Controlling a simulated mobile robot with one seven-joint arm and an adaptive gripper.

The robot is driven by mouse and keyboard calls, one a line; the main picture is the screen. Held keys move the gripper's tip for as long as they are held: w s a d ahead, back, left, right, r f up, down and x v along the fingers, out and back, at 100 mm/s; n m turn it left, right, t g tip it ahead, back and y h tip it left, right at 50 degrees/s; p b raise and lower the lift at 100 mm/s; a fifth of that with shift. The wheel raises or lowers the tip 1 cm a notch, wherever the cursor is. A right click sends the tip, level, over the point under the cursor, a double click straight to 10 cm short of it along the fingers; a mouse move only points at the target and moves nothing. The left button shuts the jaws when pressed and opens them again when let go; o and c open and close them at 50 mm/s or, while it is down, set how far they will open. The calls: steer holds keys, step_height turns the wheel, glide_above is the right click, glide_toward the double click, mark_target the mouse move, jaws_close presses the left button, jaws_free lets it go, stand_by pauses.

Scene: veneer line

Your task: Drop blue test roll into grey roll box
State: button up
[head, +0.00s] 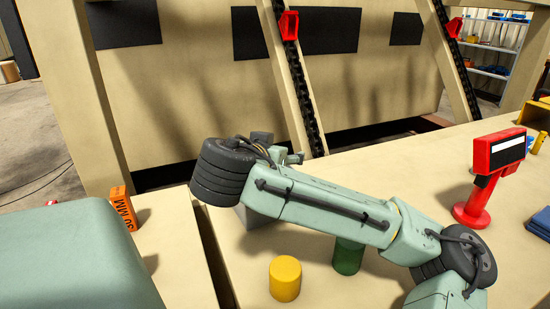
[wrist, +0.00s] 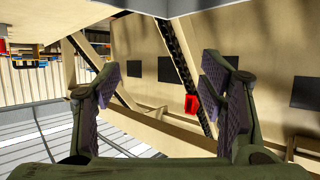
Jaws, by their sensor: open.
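I cannot make out the blue test roll in either view. In the wrist view my gripper (wrist: 160,76) is open, its two padded fingers wide apart with nothing between them. In the head view the gripper is mostly hidden behind my arm's end. A grey box-like thing (head: 253,218) shows partly below my forearm on the table; most of it is hidden, so I cannot tell if it is the grey roll box. A yellow roll (head: 285,279) stands upright near the front of the table. A green roll (head: 347,257) stands to its right, partly behind my arm.
A red display stand (head: 487,178) is on the table's right side. A flat dark blue thing (head: 540,224) lies at the right edge. An orange block marked 30 MM (head: 122,208) stands left of a gap. Slanted beams with chains (head: 292,75) rise behind.

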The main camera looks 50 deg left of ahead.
steer(key=v, duration=1.2)
stand_by(0.6)
